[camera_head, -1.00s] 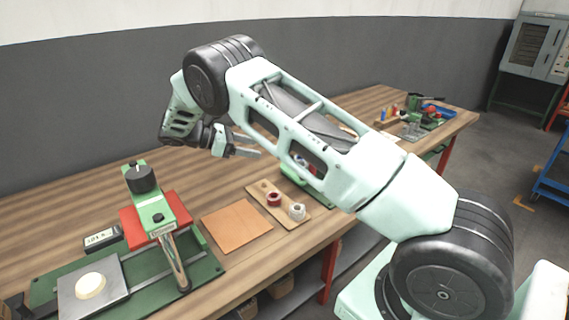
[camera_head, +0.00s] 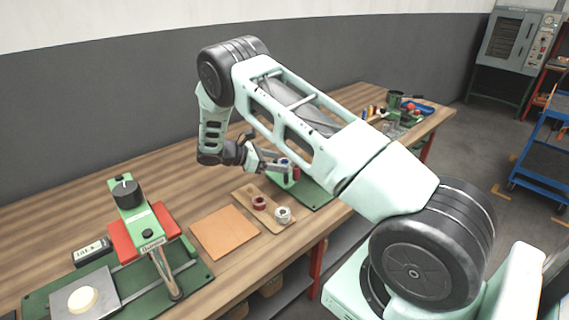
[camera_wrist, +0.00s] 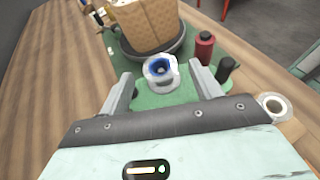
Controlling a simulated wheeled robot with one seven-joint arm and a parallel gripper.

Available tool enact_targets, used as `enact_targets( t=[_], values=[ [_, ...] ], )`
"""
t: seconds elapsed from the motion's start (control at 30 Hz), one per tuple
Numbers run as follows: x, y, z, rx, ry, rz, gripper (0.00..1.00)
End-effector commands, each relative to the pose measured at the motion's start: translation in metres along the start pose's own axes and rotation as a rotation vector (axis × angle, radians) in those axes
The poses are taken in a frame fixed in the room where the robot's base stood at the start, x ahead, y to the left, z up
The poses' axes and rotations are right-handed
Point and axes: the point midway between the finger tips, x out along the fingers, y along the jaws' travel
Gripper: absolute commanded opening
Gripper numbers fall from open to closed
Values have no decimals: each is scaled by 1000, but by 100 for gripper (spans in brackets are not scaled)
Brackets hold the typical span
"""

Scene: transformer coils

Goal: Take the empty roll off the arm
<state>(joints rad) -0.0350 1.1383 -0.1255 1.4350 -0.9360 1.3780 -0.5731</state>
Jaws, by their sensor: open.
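My gripper (camera_head: 276,164) is open above the green base (camera_head: 316,196), at the far side of the bench. In the wrist view the two fingers of my gripper (camera_wrist: 163,84) stand apart. A pale roll with a blue centre (camera_wrist: 160,70) shows between and just ahead of them. It looks bare of wire; I cannot tell whether the fingers touch it. A red roll (camera_wrist: 204,48) stands upright on the green base, right of the pale roll. A dark post (camera_wrist: 226,68) is beside the right finger. My arm hides much of this base in the head view.
A tan wrapped block (camera_wrist: 146,26) sits on a dark round plate behind the pale roll. A wooden board (camera_head: 245,192) holds a red spool (camera_head: 259,202) and a white spool (camera_head: 283,215). A brown mat (camera_head: 224,233) and a green-and-red press (camera_head: 140,225) are left.

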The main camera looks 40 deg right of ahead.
Motion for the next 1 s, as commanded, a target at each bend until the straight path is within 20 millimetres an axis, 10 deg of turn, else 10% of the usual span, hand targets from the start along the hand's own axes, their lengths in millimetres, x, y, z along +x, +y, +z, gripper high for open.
enact_targets(
  t=[0.43, 0.63, 1.0],
  values=[
    [35, 0, 1, 1, 0, 0, 64],
    [35, 0, 1, 2, 0, 0, 17],
    [32, 0, 6, 3, 0, 0, 17]
  ],
)
